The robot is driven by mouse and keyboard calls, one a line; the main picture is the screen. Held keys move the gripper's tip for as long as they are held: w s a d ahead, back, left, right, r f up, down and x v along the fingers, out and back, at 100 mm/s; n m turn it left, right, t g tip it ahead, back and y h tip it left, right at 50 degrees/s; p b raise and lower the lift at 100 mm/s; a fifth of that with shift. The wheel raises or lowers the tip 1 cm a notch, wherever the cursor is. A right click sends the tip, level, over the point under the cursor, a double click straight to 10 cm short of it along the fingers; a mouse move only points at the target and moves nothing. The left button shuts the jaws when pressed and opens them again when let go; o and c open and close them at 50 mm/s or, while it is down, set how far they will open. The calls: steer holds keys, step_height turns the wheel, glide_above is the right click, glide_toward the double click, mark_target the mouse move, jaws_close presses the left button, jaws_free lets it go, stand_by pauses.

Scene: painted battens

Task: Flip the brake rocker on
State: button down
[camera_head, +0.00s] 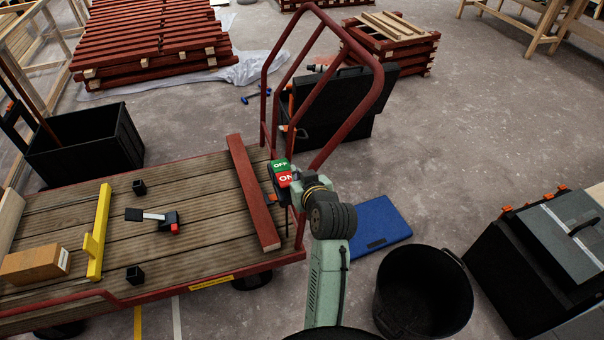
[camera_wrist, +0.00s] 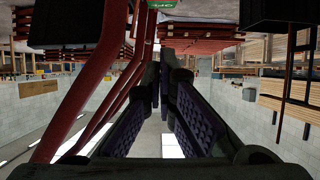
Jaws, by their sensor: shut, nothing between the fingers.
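The brake rocker (camera_head: 283,172) is at the foot of the red cart's push handle, with a green OFF label above a red ON label. My arm comes from the lower right, and my gripper (camera_head: 284,197) is close beside the rocker, just below the ON label. I cannot tell whether it touches. In the wrist view my gripper (camera_wrist: 165,58) has its fingers together with nothing between them. Part of a green label (camera_wrist: 160,4) shows at the top edge there. The rocker's tilt is hard to tell, as my wrist and gripper hide its lower part.
The red push handle (camera_head: 366,95) rises behind the rocker. A black bucket (camera_head: 423,295) and blue lid (camera_head: 378,228) are on the floor at right.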

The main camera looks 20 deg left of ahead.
steer(key=shift+f, duration=0.1)
steer(key=p, duration=0.2)
glide_above(290, 175)
steer(key=s+d, duration=0.1)
steer(key=s, duration=0.2)
step_height(290, 175, down, 4)
steer(key=shift+s, duration=0.1)
step_height(290, 175, down, 3)
steer(key=shift+s+r, duration=0.1)
steer(key=shift+r, duration=0.1)
steer(key=shift+s+d+f, duration=0.1)
steer(key=shift+d+f, duration=0.05)
steer(key=shift+f, duration=0.7)
